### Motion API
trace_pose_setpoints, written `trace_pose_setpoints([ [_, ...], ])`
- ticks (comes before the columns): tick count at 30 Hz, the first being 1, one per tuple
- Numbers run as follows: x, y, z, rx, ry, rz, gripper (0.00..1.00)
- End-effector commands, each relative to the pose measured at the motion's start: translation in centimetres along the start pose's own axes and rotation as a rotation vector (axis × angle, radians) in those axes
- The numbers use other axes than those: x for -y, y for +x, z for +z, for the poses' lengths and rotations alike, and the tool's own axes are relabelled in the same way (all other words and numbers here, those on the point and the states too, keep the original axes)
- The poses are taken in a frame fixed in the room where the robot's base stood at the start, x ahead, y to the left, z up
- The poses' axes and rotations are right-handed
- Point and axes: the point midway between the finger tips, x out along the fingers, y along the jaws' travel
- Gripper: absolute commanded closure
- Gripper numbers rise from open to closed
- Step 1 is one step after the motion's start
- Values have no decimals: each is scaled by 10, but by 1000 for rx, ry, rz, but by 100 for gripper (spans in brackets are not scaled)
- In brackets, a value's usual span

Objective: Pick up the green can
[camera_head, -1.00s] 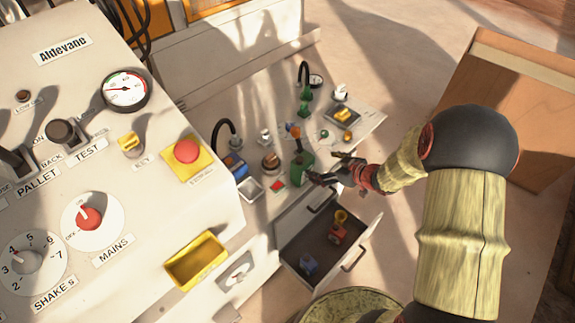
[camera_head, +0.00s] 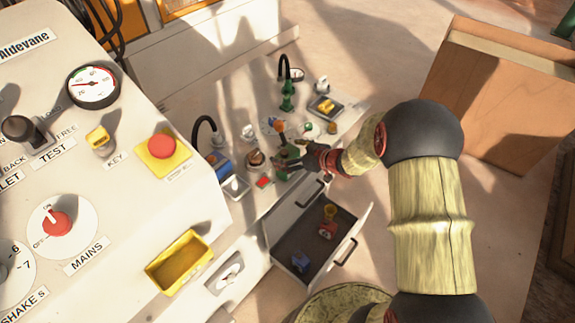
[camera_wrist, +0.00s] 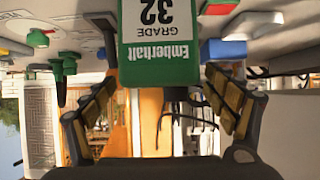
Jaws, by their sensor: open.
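The green can (camera_head: 283,173) stands on the white worktop, with an orange-tipped spout above it, and is partly hidden by my gripper (camera_head: 290,160). In that view my gripper (camera_wrist: 160,84) is open, with one finger left and one right of the can. Gaps show between the can and both fingers. Whether a finger touches the can's far part cannot be told.
An open drawer (camera_head: 287,249) below holds a red and yellow item (camera_head: 327,229) and a blue item (camera_head: 300,262). A green pump-like fitting (camera_head: 287,100), a blue item (camera_head: 218,166) and a red block (camera_head: 263,182) are near the can. The control cabinet (camera_head: 110,195) stands at left.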

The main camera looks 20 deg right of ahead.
Motion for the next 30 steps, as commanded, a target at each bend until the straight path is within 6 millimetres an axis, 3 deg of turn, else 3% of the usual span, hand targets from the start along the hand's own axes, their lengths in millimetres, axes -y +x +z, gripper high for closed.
trace_pose_setpoints([
  [5,0,0,-1,0,0,1,14],
  [30,0,-1,-1,0,0,1,62],
])
